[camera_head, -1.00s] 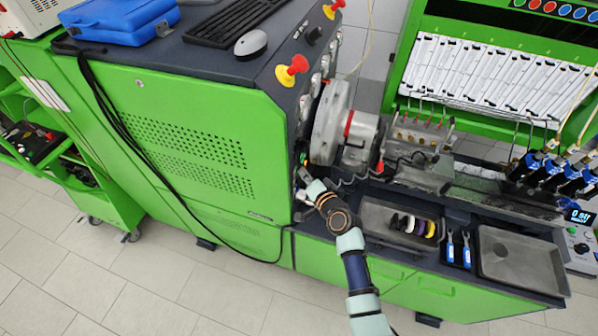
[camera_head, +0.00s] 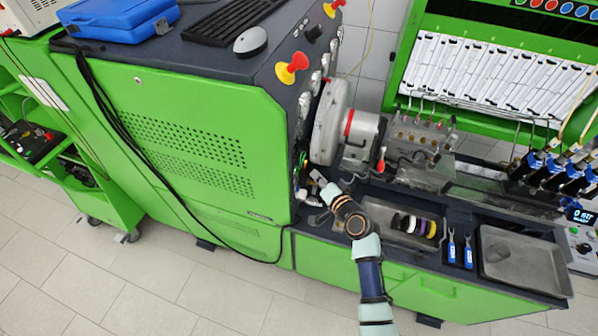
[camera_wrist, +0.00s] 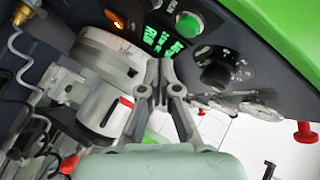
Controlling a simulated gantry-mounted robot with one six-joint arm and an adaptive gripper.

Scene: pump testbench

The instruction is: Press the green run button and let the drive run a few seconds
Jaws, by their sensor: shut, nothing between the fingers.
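The green button (camera_wrist: 188,25) sits on the dark control panel in the wrist view, beside green lit readouts (camera_wrist: 160,38). My gripper (camera_wrist: 160,65) is shut and empty, its fingertips pointing toward the panel just below the readouts in the picture. The green button shows uncovered, and a gap appears to lie between it and the fingertips. In the head view my gripper (camera_head: 317,178) is low beside the panel's front end. The drive's round grey housing (camera_head: 330,122) stands just beyond it; I cannot tell whether it turns.
An orange lit button (camera_wrist: 115,20) and a black knob (camera_wrist: 213,75) flank the green button. Red-and-yellow emergency stop (camera_head: 292,68) is on the cabinet top edge. The pump (camera_head: 418,135) and a tray with rings (camera_head: 375,210) lie to the right.

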